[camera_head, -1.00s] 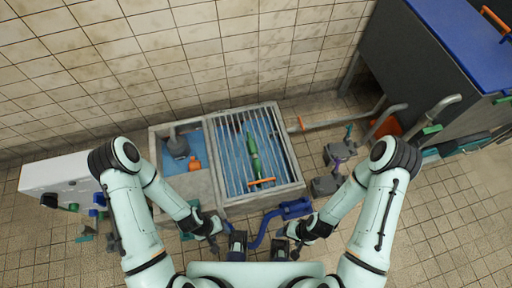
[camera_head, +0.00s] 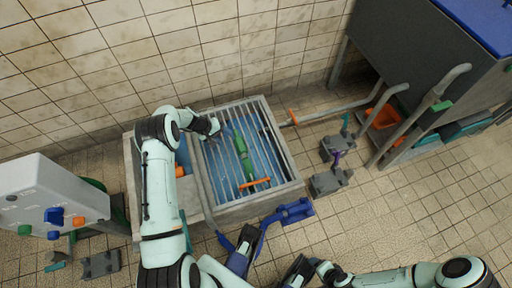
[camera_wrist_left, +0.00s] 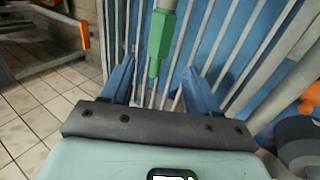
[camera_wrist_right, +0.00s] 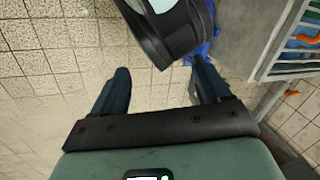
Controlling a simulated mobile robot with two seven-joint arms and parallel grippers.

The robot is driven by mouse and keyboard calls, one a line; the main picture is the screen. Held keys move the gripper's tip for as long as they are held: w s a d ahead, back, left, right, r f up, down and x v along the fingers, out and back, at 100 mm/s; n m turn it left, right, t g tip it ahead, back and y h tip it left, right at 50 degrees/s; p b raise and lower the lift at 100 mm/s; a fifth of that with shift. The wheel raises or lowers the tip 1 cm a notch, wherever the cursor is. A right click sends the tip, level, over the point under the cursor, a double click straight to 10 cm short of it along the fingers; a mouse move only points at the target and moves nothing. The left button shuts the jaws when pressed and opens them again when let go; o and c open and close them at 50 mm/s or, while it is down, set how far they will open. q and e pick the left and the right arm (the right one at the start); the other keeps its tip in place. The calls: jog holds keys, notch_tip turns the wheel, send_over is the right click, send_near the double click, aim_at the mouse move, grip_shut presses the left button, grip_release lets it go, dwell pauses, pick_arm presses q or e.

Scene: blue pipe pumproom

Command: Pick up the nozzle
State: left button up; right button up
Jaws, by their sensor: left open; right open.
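The green nozzle (camera_head: 243,152) lies lengthwise on the barred grate (camera_head: 281,152) over a blue-lined basin. My left gripper (camera_head: 217,133) is above the grate, just left of the nozzle. In the left wrist view, the nozzle (camera_wrist_left: 161,42) shows ahead, between the directions of the two open blue fingers (camera_wrist_left: 157,72), with its narrow green end nearest me. I see no contact with it. My right gripper (camera_head: 297,270) is low near the front of my body. In the right wrist view, its fingers (camera_wrist_right: 160,72) are open with nothing between them.
An orange bar (camera_head: 255,183) lies at the grate's front edge. A blue pipe piece (camera_head: 286,213) is on the floor in front. Grey blocks (camera_head: 331,182) stand right of the basin. A white control box (camera_head: 50,195) is at left.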

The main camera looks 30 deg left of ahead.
pick_arm(q)
jog(key=b, duration=0.2)
send_over(238, 145)
jog(key=s+a, duration=0.2)
notch_tip(238, 145, down, 6)
jog(key=shift+s+f, duration=0.15)
jog(key=shift+b+x, duration=0.85)
jog(key=shift+x, duration=2.2)
jog(key=shift+s+d, duration=0.1)
jog(key=shift+d, duration=0.05)
pick_arm(e)
jog(key=w+d+f+t+h, duration=0.1)
jog(key=w+d+f, duration=0.2)
jog(key=w+f, duration=0.1)
jog(key=shift+w+t, duration=0.4)
jog(key=shift+w, duration=0.4)
pick_arm(q)
jog(key=shift+c, duration=0.3)
jog(key=c, duration=1)
notch_tip(238, 145, up, 20)
jog(key=p, duration=0.4)
jog(key=shift+p, duration=0.4)
pick_arm(e)
jog(key=s+a+r+g+y, duration=0.1)
jog(key=s+a+r+g, duration=0.1)
jog(key=s+r, duration=0.3)
jog(key=shift+s+a, duration=0.9)
jog(key=shift+s, duration=0.15)
jog(key=shift+r, duration=0.15)
